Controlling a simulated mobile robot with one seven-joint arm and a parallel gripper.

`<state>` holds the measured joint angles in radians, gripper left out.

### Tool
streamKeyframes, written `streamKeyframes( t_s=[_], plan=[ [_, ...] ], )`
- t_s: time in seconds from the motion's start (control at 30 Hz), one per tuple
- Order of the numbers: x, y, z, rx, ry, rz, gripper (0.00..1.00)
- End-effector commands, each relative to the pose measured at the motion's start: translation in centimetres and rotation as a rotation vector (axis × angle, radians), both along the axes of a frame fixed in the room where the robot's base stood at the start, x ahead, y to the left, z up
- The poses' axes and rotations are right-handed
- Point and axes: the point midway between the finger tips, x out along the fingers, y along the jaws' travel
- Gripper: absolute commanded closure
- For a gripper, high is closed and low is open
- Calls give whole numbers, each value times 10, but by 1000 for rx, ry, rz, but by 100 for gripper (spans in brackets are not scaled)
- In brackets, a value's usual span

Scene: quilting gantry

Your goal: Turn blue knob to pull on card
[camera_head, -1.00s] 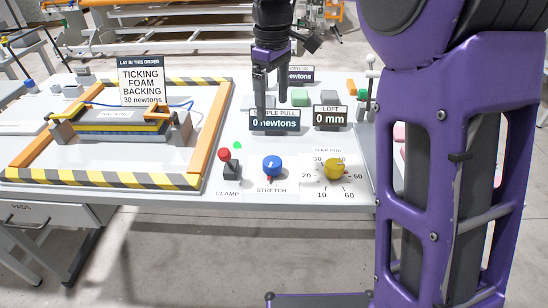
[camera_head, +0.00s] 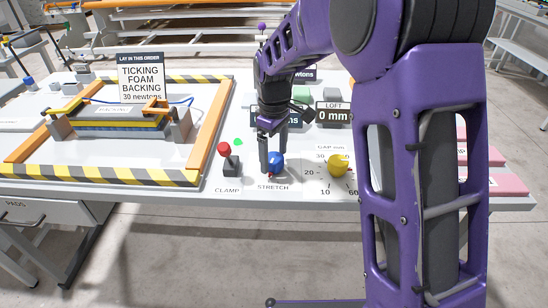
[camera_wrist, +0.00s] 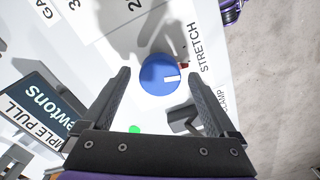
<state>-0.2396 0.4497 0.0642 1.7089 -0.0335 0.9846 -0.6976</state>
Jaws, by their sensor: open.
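The blue knob (camera_head: 276,160) stands above the STRETCH label near the table's front edge. In the wrist view the blue knob (camera_wrist: 160,75) has a white mark and lies just beyond and between the fingertips. My gripper (camera_head: 268,165) points down over it, open and empty; in the wrist view its two dark fingers (camera_wrist: 158,80) are spread either side. The card (camera_head: 141,77) reads TICKING FOAM BACKING, 30 newtons. The SAMPLE PULL display is partly hidden behind my gripper, its reading cut off in both views.
The red-topped clamp lever (camera_head: 226,158) stands just left of the knob. The yellow gap knob (camera_head: 338,164) is to the right. The LOFT display (camera_head: 333,114) reads 0 mm.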

Motion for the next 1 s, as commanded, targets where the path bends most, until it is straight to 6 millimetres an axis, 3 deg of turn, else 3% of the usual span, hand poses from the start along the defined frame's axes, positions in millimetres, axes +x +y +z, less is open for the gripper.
streamKeyframes(
  t_s=[0.37, 0.83, 1.0],
  plan=[
    [0, 0, -7, 0, -1, 0, 7],
    [0, 0, -6, 0, 0, 0, 90],
    [0, 0, -6, 0, 0, -7, 93]
  ],
)
